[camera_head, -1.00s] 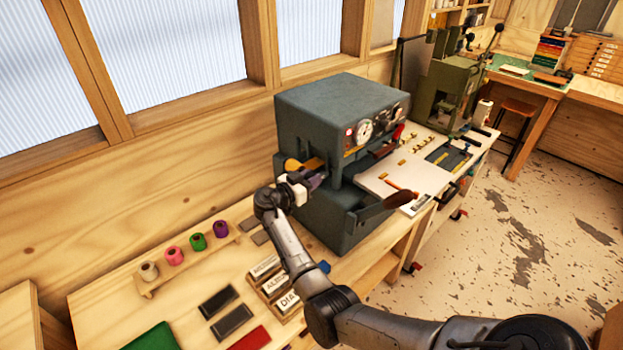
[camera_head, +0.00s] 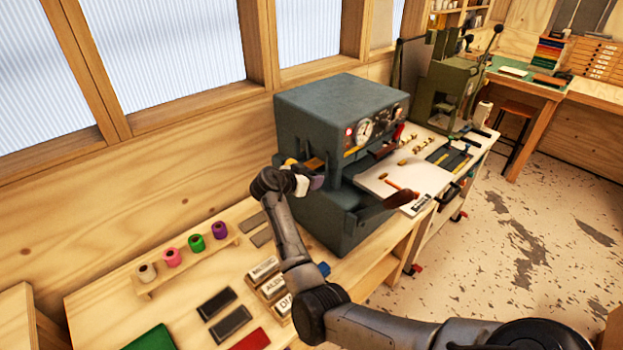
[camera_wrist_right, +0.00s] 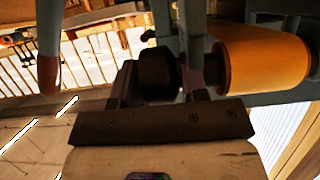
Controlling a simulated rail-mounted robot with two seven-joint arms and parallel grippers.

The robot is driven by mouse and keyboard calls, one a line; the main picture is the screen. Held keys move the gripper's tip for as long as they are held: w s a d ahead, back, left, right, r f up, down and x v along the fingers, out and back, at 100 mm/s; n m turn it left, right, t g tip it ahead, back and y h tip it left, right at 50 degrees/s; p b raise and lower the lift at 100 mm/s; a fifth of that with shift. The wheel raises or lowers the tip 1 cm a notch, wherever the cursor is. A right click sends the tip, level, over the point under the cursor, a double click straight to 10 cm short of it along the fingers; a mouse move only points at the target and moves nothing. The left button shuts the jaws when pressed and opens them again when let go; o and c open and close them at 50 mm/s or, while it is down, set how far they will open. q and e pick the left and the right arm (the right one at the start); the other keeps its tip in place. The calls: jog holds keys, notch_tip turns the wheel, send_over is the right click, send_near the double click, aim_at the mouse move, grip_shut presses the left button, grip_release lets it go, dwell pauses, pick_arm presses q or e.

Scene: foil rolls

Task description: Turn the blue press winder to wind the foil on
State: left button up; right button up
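The blue-grey press (camera_head: 325,105) stands on the bench below the windows. A golden foil roll (camera_wrist_right: 262,67) is at its near left side, with a short shaft leading to a dark round winder knob (camera_wrist_right: 158,72). My right gripper (camera_head: 318,182) is at that side of the press, and its own body hides the knob in the head view. In the right wrist view the two fingers of the right gripper (camera_wrist_right: 160,88) flank the knob closely and look shut on it. My left gripper is in neither view.
A wooden rack of coloured rolls (camera_head: 185,262), wooden type boxes (camera_head: 270,285) and dark flat blocks (camera_head: 232,322) lie on the bench to the left. A brown-ended lever (camera_head: 397,199) sticks out at the press front. A green press (camera_head: 445,85) stands behind.

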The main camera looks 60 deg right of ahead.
jog(key=shift+o, duration=0.9)
jog(key=shift+a, duration=0.15)
jog(key=b+v, duration=0.1)
jog(key=v, duration=1.2)
jog(key=shift+a, duration=0.25)
jog(key=shift+w+r, duration=0.1)
